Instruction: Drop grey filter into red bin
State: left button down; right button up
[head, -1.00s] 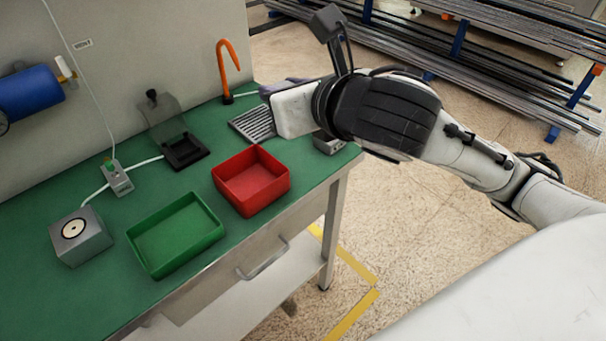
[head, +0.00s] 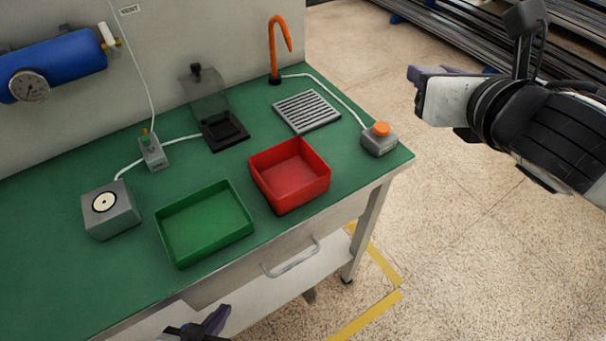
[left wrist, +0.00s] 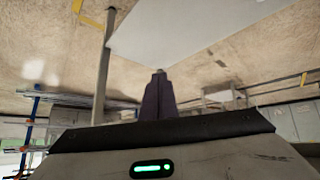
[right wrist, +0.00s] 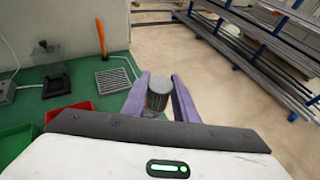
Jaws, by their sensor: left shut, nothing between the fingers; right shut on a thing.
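The grey filter (right wrist: 159,90) is a ribbed grey cylinder between the purple fingers of my right gripper (right wrist: 160,98) in the right wrist view. It is hidden in the head view, where my right gripper (head: 415,82) is off to the right of the bench, over the floor. The red bin (head: 290,202) stands on the green bench top near its front edge, left of that gripper. Its corner shows in the right wrist view (right wrist: 72,112). My left gripper (head: 206,324) is low in front of the bench, shut and empty; its fingers (left wrist: 158,95) meet in the left wrist view.
A green bin (head: 205,245) stands left of the red bin. Behind are a metal grille (head: 307,111), an orange hook (head: 274,50) and a black fixture (head: 222,131). A grey box with an orange button (head: 379,142) sits at the bench's right corner. Floor beyond is open.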

aim_at(298, 182)
jog(key=u, duration=2.1)
jog(key=k, duration=0.5)
jog(key=z, duration=1.15)
